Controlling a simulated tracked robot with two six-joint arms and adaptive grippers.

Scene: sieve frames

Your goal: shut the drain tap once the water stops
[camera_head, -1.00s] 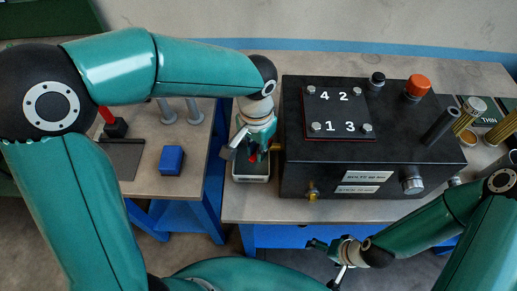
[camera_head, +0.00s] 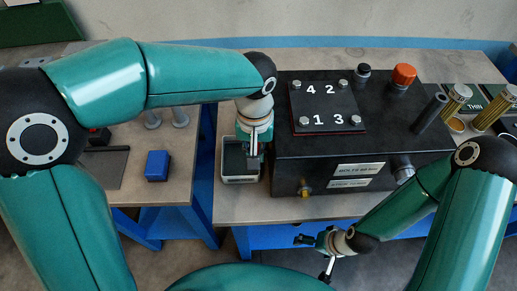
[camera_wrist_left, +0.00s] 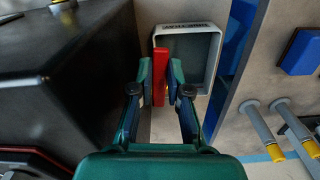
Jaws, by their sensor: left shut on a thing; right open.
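The red tap handle (camera_wrist_left: 160,76) shows in the left wrist view as a straight red bar between my left fingers. My left gripper (camera_wrist_left: 159,84) is shut on it. In the head view my left gripper (camera_head: 254,158) points down beside the left side of the black tank (camera_head: 390,140) and hides the handle and tap body. A small pale tray (camera_head: 240,179) sits below it; it also shows in the left wrist view (camera_wrist_left: 215,50). I cannot make out any water. My right gripper (camera_head: 317,254) is open and empty, low in front of the bench.
A numbered plate (camera_head: 328,106) and an orange-red cap (camera_head: 403,76) are on the tank top. A brass fitting (camera_head: 305,190) is on its front. Brass-ended cylinders (camera_head: 459,92) stand at right. A blue block (camera_head: 158,165) lies on the left table, across a gap.

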